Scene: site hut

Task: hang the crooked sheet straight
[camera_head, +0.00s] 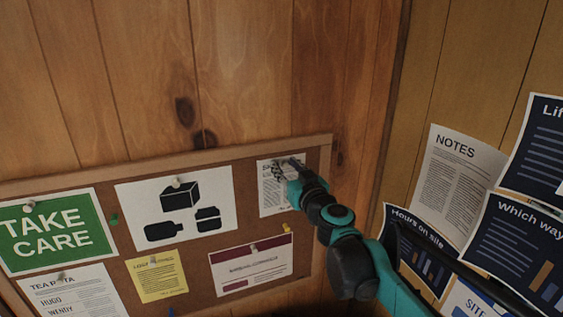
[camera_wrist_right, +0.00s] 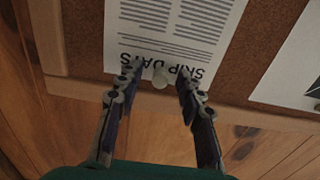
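The printed sheet headed SKIP DAYS (camera_head: 280,200) hangs near the right end of the cork board. It also shows upside down in the right wrist view (camera_wrist_right: 175,25), flat against the cork. Its edges look roughly in line with the board frame; a small tilt is hard to judge. My right gripper (camera_head: 293,168) is at the top of this sheet. My left gripper is out of view.
The cork board's wooden frame (camera_head: 165,165) runs close above the sheet. Other pinned sheets include a green TAKE CARE sign (camera_head: 58,230), a pictogram sheet (camera_head: 215,185), a yellow note (camera_head: 157,285) and a red-banded notice (camera_head: 250,278). More posters, including NOTES (camera_head: 455,180), hang on the right wall near my arm.

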